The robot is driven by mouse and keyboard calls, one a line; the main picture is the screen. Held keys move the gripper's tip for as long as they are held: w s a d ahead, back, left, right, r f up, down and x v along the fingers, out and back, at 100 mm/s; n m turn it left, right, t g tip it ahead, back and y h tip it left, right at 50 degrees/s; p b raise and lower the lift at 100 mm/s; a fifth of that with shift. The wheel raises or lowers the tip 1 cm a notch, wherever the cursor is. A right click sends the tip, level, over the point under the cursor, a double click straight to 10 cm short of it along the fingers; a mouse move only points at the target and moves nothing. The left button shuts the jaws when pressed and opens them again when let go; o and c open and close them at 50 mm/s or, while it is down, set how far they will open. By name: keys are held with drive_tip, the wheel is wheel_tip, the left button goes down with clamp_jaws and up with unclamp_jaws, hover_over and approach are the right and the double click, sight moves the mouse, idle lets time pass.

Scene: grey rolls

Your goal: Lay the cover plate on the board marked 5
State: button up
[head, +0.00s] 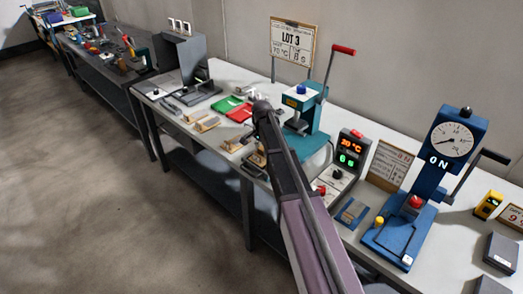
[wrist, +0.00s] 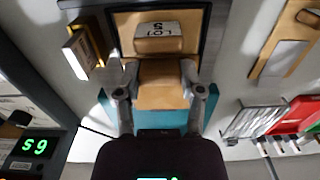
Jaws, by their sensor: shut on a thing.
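In the wrist view my gripper (wrist: 160,92) is shut on a tan plate (wrist: 160,80), which I take for the cover plate, with one finger at each side of it. Just beyond the plate lies a tan board in a dark frame (wrist: 128,24), with a white label that looks upside down; its mark is hard to read, possibly a 5. Teal surface (wrist: 210,110) shows beneath the plate and frame. I cannot tell whether the plate touches the board. In the head view the arm hides my gripper and the plate.
A teal hand press (head: 304,108) stands behind my arm, with a controller (head: 342,160) right of it. A blue dial press (head: 410,215) is farther right. Tan boards (head: 207,124), a green tray (head: 226,104) and a red tray (head: 240,113) lie left.

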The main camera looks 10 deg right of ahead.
drive_tip(key=shift+f+b, duration=0.9)
drive_tip(key=o, duration=1.2)
drive_tip(key=shift+r, duration=0.2)
wheel_tip(320, 180, up, 10)
drive_tip(key=p, duration=1)
drive_tip(key=f+b, duration=0.6)
drive_tip(key=f, duration=0.1)
drive_tip(key=f+b, duration=0.3)
drive_tip(key=b, duration=0.1)
drive_tip(key=shift+w+d+f, duration=0.15)
drive_tip(key=shift+w+f, duration=0.1)
drive_tip(key=shift+f, duration=0.05)
wheel_tip(320, 180, up, 14)
drive_tip(key=p, duration=1.3)
drive_tip(key=shift+w+p, duration=0.1)
drive_tip(key=shift+p, duration=0.3)
